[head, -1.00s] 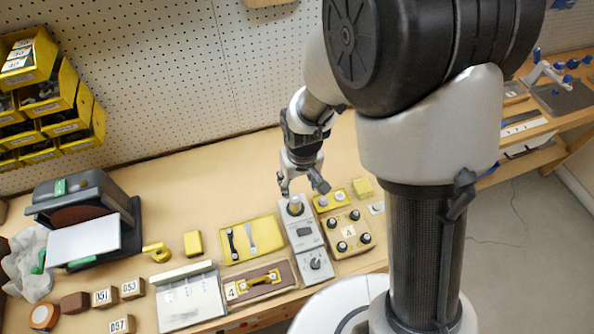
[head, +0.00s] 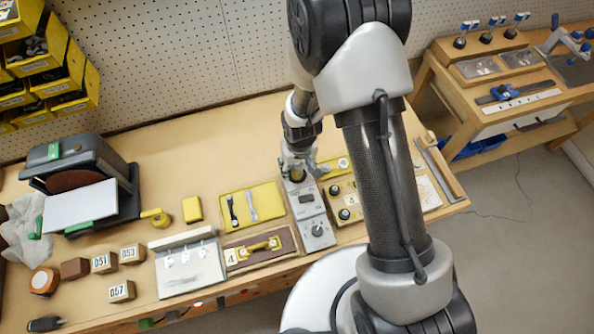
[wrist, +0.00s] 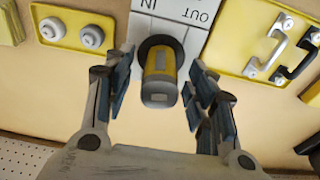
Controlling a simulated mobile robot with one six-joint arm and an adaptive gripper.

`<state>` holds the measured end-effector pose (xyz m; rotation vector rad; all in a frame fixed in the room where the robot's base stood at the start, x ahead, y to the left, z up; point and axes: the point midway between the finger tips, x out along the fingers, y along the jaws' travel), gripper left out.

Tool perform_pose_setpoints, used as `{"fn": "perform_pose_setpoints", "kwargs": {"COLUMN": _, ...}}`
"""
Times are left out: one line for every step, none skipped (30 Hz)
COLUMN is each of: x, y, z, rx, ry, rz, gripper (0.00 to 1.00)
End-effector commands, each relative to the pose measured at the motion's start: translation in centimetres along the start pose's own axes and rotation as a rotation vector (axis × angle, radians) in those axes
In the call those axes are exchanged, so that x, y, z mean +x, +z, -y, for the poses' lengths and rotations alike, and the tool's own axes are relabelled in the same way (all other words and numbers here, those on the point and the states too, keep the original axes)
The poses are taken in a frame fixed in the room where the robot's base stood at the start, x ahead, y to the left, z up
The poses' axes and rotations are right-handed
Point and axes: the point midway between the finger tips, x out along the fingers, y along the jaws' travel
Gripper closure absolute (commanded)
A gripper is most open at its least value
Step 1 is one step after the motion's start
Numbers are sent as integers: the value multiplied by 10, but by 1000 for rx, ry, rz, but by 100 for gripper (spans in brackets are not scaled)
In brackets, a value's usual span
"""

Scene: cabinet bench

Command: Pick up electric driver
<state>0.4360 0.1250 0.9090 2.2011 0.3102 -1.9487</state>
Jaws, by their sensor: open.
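A yellow and grey cylinder, apparently the electric driver (wrist: 160,78), stands with its end toward the wrist camera in a dark round socket of a light grey station (wrist: 180,12) marked IN and OUT. The station also shows in the head view (head: 306,210). My gripper (wrist: 163,88) is open, with one finger on each side of the driver and visible gaps on both sides. In the head view my gripper (head: 297,168) is at the station's far end and hides most of the driver.
Left of the station is a yellow tray (head: 240,218) with two handles. Right of it is a yellow panel with knobs (head: 343,200), partly hidden by my arm. A yellow plate with two round knobs (wrist: 75,33) is close to one finger. The bench behind is clear.

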Motion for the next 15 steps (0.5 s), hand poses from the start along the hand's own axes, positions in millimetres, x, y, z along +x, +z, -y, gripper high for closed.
{"fn": "perform_pose_setpoints", "kwargs": {"x": 8, "y": 2, "z": 0, "rx": 0, "ry": 0, "rz": 4, "gripper": 49}}
{"fn": "perform_pose_setpoints", "kwargs": {"x": 10, "y": 2, "z": 0, "rx": -1, "ry": 0, "rz": 4, "gripper": 49}}
{"fn": "perform_pose_setpoints", "kwargs": {"x": 13, "y": 1, "z": 0, "rx": -1, "ry": 0, "rz": 2, "gripper": 49}}
{"fn": "perform_pose_setpoints", "kwargs": {"x": 14, "y": 1, "z": 0, "rx": -1, "ry": 0, "rz": 2, "gripper": 49}}
{"fn": "perform_pose_setpoints", "kwargs": {"x": 14, "y": 1, "z": 0, "rx": -1, "ry": 0, "rz": 1, "gripper": 49}}
{"fn": "perform_pose_setpoints", "kwargs": {"x": 14, "y": 0, "z": 0, "rx": -1, "ry": 0, "rz": 1, "gripper": 49}}
{"fn": "perform_pose_setpoints", "kwargs": {"x": 14, "y": 0, "z": 0, "rx": -1, "ry": 0, "rz": 1, "gripper": 49}}
{"fn": "perform_pose_setpoints", "kwargs": {"x": 14, "y": 0, "z": 0, "rx": 0, "ry": 0, "rz": 1, "gripper": 49}}
{"fn": "perform_pose_setpoints", "kwargs": {"x": 14, "y": 0, "z": 0, "rx": 0, "ry": 0, "rz": 1, "gripper": 49}}
{"fn": "perform_pose_setpoints", "kwargs": {"x": 14, "y": 0, "z": 0, "rx": 0, "ry": 0, "rz": 1, "gripper": 49}}
{"fn": "perform_pose_setpoints", "kwargs": {"x": 14, "y": 0, "z": 0, "rx": 0, "ry": 0, "rz": 1, "gripper": 49}}
{"fn": "perform_pose_setpoints", "kwargs": {"x": 14, "y": 1, "z": 0, "rx": 0, "ry": 0, "rz": 1, "gripper": 51}}
{"fn": "perform_pose_setpoints", "kwargs": {"x": 14, "y": 1, "z": 0, "rx": 0, "ry": 0, "rz": 1, "gripper": 53}}
{"fn": "perform_pose_setpoints", "kwargs": {"x": 14, "y": 1, "z": 0, "rx": 0, "ry": 0, "rz": 1, "gripper": 55}}
{"fn": "perform_pose_setpoints", "kwargs": {"x": 14, "y": 1, "z": 0, "rx": 0, "ry": 0, "rz": 1, "gripper": 58}}
